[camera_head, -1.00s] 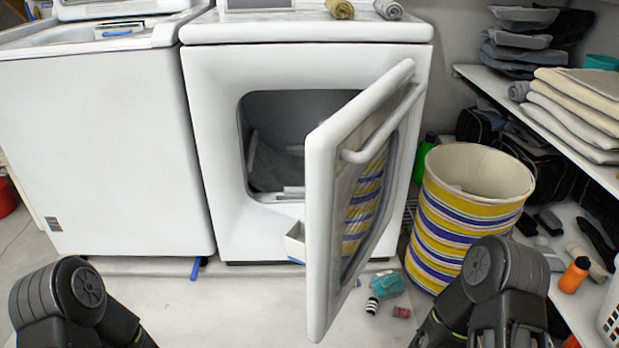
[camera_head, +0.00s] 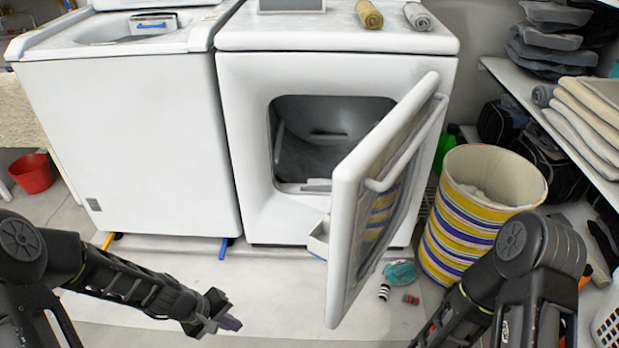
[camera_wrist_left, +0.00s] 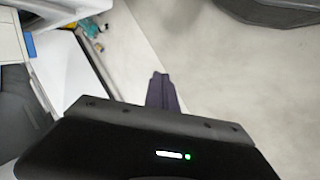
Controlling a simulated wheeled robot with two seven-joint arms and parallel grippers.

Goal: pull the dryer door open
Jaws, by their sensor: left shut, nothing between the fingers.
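The white dryer (camera_head: 300,220) stands in the middle of the head view.
A white washer (camera_head: 130,150) stands left of the dryer. A striped basket (camera_head: 470,225) stands right of the door, beside a loaded shelf (camera_head: 545,110). Small items, including a teal one (camera_head: 399,272), lie on the floor.

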